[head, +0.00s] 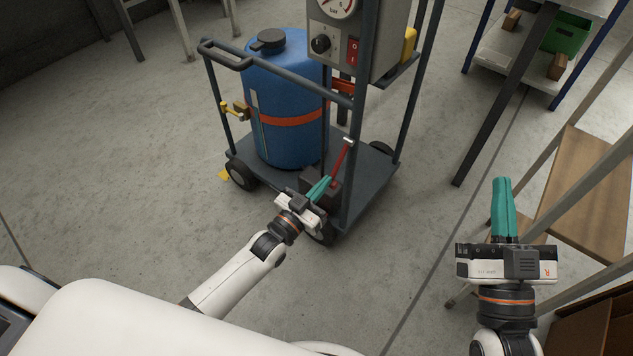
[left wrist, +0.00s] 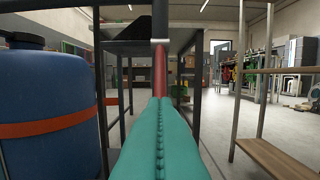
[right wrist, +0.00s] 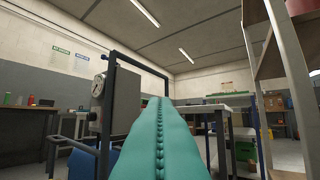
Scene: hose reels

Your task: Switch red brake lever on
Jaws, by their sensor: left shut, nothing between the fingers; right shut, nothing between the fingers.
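The red brake lever (head: 341,161) has a pale tip and slants up from a dark block at the near corner of the cart (head: 378,172). In the left wrist view the lever (left wrist: 160,75) stands straight ahead, just past the fingertips. My left gripper (head: 320,189) is shut, with teal fingers together, close beside the lever's lower part; I cannot tell if they touch. My right gripper (head: 502,205) is shut and empty, out to the right, away from the cart. The lever's base is partly hidden by my left gripper.
The cart carries a blue drum (head: 288,95) with an orange strap and a grey control box (head: 362,38) with gauge, knob and red switch. Its dark frame posts rise near the lever. Floor left of the cart is clear.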

